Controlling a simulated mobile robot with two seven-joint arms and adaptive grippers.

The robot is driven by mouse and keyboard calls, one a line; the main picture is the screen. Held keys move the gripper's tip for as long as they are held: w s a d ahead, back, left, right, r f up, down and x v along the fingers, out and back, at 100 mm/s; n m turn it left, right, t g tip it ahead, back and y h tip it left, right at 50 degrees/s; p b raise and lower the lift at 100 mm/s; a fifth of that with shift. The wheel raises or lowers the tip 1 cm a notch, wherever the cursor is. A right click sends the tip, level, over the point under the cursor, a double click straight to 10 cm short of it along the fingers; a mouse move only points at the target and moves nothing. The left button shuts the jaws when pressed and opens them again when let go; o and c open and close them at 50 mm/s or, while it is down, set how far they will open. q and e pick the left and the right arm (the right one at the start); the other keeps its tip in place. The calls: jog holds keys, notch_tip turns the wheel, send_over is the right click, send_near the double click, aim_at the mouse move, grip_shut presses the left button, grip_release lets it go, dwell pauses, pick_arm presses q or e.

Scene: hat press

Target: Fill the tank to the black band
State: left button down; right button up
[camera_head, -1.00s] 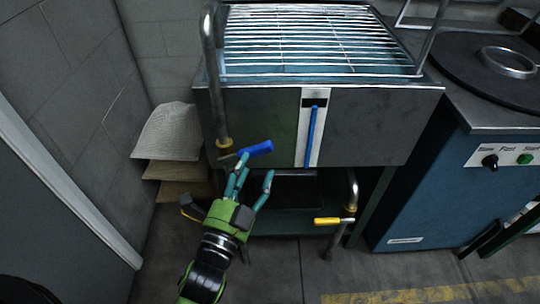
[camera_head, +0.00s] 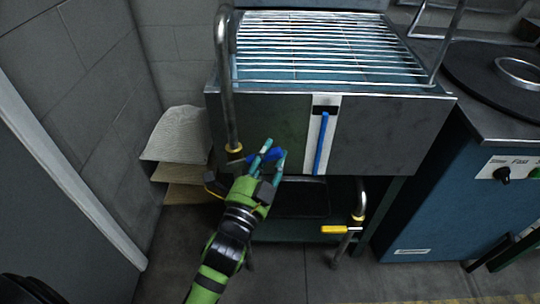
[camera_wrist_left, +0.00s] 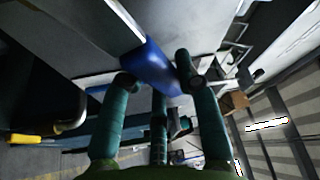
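The tank (camera_head: 265,115) is a grey metal box under a wire rack. Its white gauge strip (camera_head: 314,150) carries a black band (camera_head: 327,110) near the top. A blue column (camera_head: 322,145) in the strip reaches up to about the lower edge of the band. A blue valve handle (camera_head: 257,156) sits at the foot of the bent pipe (camera_head: 224,75) on the left. My left gripper (camera_head: 273,151) has its fingers on either side of this handle; the wrist view shows the handle (camera_wrist_left: 155,68) between them. Whether they press on it is unclear. My right gripper is out of view.
A yellow-handled valve (camera_head: 338,229) is on a pipe at the tank's lower right. Light felt-like sheets (camera_head: 177,134) are stacked at the left by the wall. A blue machine (camera_head: 425,195) with knobs stands close on the right. Floor in front is clear.

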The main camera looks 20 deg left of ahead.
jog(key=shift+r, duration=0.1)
pick_arm(q)
jog(key=p, duration=0.1)
jog(key=m+p, duration=0.1)
jog(key=shift+d+f+m+g+p, duration=0.15)
jog(key=shift+f+m+g+p, duration=0.15)
jog(key=shift+f+g+p, duration=0.1)
jog(key=shift+f+m+p, duration=0.1)
jog(key=shift+m+p, duration=0.2)
jog(key=shift+p, duration=0.05)
jog(key=shift+w+d+f+m+g+p, duration=0.1)
jog(key=shift+f+m+g+p, duration=0.4)
jog(key=shift+f+m+p, duration=0.9)
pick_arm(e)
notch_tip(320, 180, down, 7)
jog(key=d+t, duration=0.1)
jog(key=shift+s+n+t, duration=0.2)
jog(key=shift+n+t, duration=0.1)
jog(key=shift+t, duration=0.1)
pick_arm(q)
jog(key=shift+r, duration=0.1)
jog(key=c, duration=0.9)
grip_release()
